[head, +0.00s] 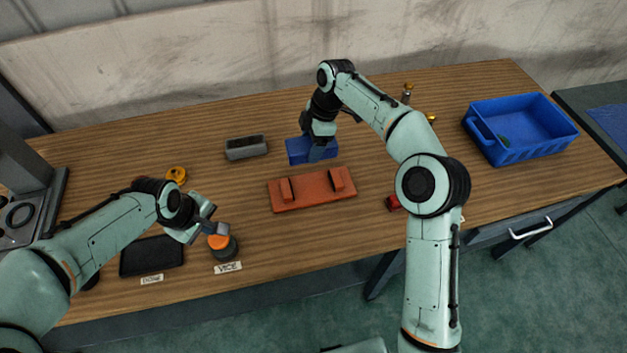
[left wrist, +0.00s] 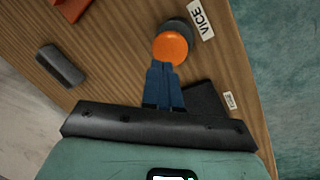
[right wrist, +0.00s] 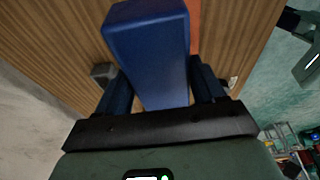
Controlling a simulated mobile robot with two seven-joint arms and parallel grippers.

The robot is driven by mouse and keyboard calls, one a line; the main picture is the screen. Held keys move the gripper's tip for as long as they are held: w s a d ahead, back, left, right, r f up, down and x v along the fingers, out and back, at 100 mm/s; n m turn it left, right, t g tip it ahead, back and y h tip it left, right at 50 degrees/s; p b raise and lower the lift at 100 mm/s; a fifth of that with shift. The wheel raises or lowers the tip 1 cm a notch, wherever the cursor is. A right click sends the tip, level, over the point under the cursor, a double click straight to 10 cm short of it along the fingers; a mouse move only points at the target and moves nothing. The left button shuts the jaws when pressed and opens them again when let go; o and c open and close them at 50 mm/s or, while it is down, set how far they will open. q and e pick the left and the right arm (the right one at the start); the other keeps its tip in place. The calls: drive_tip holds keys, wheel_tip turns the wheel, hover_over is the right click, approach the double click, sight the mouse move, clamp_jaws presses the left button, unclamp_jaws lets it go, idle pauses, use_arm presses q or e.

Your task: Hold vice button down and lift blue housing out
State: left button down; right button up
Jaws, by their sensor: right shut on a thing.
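The orange vice button (head: 219,242) sits on a dark round base by the VICE label. My left gripper (head: 213,229) is at the button with its fingers together; in the left wrist view its fingertips (left wrist: 162,66) meet the button's edge (left wrist: 171,47), and I cannot tell whether it is pressed. The blue housing (head: 298,151) is behind the orange-red vice (head: 314,195), clear of its two jaws. My right gripper (head: 322,148) is shut on the housing; in the right wrist view the blue block (right wrist: 147,45) is between its fingers. Its height above the table is unclear.
A blue bin (head: 520,142) is at the right. A dark tray (head: 152,258), a yellow ring part (head: 176,175) and a red part (head: 393,203) lie on the table.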

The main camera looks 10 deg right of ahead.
use_arm(q)
drive_tip(key=shift+r, duration=0.15)
use_arm(e)
drive_tip(key=shift+r, duration=0.1)
drive_tip(key=shift+w+r+p, duration=0.3)
drive_tip(key=shift+r, duration=0.3)
use_arm(q)
drive_tip(key=v, duration=1.2)
drive_tip(key=shift+s, duration=0.15)
use_arm(e)
drive_tip(key=shift+s, duration=0.15)
